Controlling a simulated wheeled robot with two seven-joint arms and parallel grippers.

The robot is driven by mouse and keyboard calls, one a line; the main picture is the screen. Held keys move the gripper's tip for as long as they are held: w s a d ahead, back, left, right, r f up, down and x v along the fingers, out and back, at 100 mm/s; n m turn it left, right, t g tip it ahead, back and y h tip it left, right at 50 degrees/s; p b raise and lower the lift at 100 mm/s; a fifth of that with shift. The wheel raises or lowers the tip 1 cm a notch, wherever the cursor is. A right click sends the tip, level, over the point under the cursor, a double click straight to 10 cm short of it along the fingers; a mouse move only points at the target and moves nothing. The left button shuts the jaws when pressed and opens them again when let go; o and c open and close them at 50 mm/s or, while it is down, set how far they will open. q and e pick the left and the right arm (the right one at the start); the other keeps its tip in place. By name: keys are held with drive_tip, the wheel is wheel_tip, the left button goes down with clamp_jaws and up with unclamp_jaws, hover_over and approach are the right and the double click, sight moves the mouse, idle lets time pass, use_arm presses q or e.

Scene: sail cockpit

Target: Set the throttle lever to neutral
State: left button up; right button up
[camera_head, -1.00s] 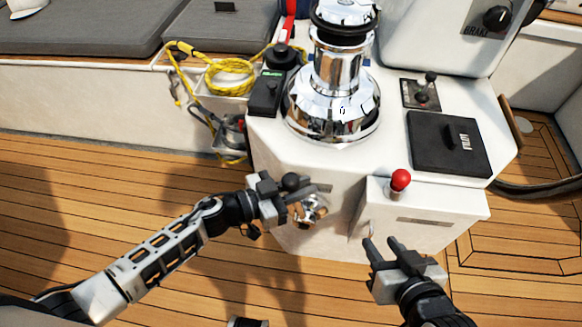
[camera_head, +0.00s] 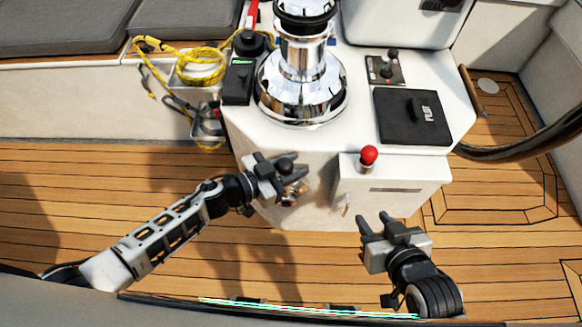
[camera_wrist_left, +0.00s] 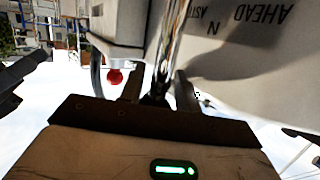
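The throttle lever is a chrome arm with a black ball knob (camera_head: 286,165), on a chrome hub (camera_head: 291,193) at the pedestal's front left face. My left gripper (camera_head: 289,170) is at the knob, its fingers apart on either side of the lever. In the left wrist view the chrome lever (camera_wrist_left: 173,45) runs up between the two fingertips (camera_wrist_left: 158,90). Whether a finger touches it I cannot tell. Upside-down lettering AHEAD, N and part of ASTERN shows on the panel (camera_wrist_left: 225,60) to its right. My right gripper (camera_head: 373,219) is open and empty in front of the pedestal.
A red-knobbed lever (camera_head: 369,156) stands on the white box right of the throttle. A chrome winch (camera_head: 302,85), black PILOT panel (camera_head: 412,117) and small joystick (camera_head: 388,66) sit on top. Yellow rope (camera_head: 200,65) hangs at left. The teak deck (camera_head: 80,200) is clear.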

use_arm(q)
drive_tip(key=shift+s+f, duration=0.15)
drive_tip(key=shift+s+a, duration=0.3)
drive_tip(key=shift+a, duration=0.15)
drive_tip(key=v, duration=1.5)
drive_tip(key=shift+r+p, duration=0.3)
drive_tip(key=shift+p, duration=0.05)
drive_tip(key=shift+w+d, duration=0.1)
drive_tip(key=shift+w, duration=0.05)
drive_tip(key=s+n+y, duration=0.1)
drive_tip(key=n+y, duration=0.1)
drive_tip(key=y, duration=0.1)
drive_tip(key=s+n+y, duration=0.1)
drive_tip(key=n+y, duration=0.2)
drive_tip(key=s+n+t+y, duration=0.1)
drive_tip(key=n+y, duration=0.2)
drive_tip(key=shift+s+d+f, duration=0.2)
drive_tip(key=shift+s+d, duration=0.15)
drive_tip(key=shift+d, duration=0.05)
